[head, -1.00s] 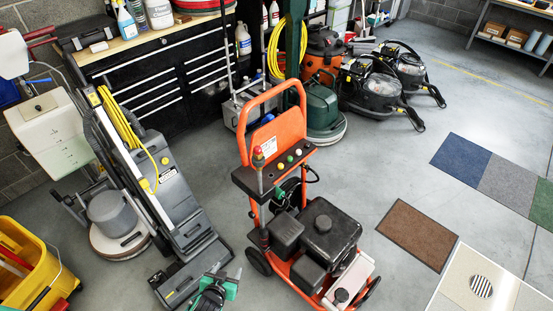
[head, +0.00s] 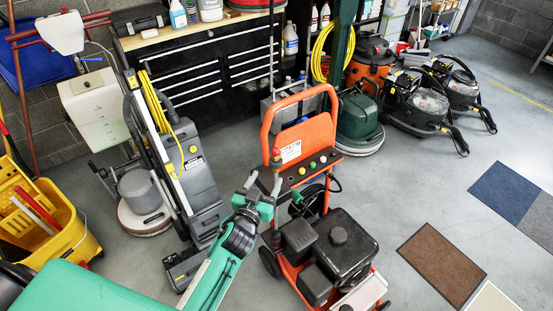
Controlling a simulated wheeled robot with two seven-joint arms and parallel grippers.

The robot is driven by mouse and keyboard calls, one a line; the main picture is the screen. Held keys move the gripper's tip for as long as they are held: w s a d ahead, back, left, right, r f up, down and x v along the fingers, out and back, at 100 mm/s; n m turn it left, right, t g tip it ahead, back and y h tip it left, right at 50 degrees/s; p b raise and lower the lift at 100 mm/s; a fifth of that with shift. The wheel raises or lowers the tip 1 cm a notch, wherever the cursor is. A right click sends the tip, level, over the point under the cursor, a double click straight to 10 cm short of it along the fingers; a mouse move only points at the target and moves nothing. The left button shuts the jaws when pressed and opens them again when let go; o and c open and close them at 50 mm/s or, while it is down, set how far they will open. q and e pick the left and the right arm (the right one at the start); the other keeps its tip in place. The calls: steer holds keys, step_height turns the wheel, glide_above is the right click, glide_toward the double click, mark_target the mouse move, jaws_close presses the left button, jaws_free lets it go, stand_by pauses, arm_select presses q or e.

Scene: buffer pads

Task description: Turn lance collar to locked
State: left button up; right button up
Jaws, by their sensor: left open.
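An orange pressure washer (head: 322,240) stands on the floor at the middle of the head view. A thin dark upright part, which looks like the lance (head: 275,178), stands at the left side of its panel, with a small red and yellow piece (head: 276,155) at its top. I cannot tell which part is the collar or how it is turned. My left gripper (head: 263,184), green with grey fingers, is open close to this upright part, its fingers pointing up the picture. I cannot tell whether it touches. My right gripper is not in view.
A grey and black floor machine with a yellow cord (head: 198,165) stands left of the washer. A yellow mop bucket (head: 60,235) is at the far left. A green floor machine (head: 358,125) stands behind. Floor right of the washer is open, with a brown mat (head: 442,265).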

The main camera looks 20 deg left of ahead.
mark_target(273, 166)
arm_select(q)
steer(key=w, duration=0.3)
steer(key=w+p, duration=0.1)
steer(key=w, duration=0.5)
steer(key=shift+d+p, duration=0.25)
steer(key=shift+p, duration=0.15)
steer(key=c, duration=1)
steer(key=shift+o, duration=0.2)
